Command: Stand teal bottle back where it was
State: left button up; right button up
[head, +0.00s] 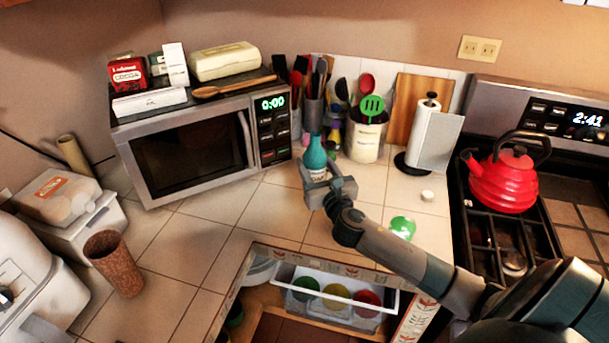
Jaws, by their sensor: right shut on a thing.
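The teal bottle (315,153) is upright at the back of the tiled counter, just right of the microwave. My right gripper (318,180) is shut on its lower part, and the jaws hide the bottle's base. I cannot tell whether the base touches the counter. My left gripper is not in view.
The microwave (190,150) stands left of the bottle. A utensil crock (367,138) and a paper towel holder (426,135) stand to its right. An open drawer (335,285) with colored cups is below.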

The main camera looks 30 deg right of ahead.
jog(key=w+a+f, duration=0.1)
jog(key=w, duration=0.1)
jog(key=shift+w+a+f, duration=0.35)
jog(key=shift+f, duration=2.05)
jog(key=shift+f, duration=0.1)
jog(key=o, duration=1.7)
jog(key=shift+s, duration=0.1)
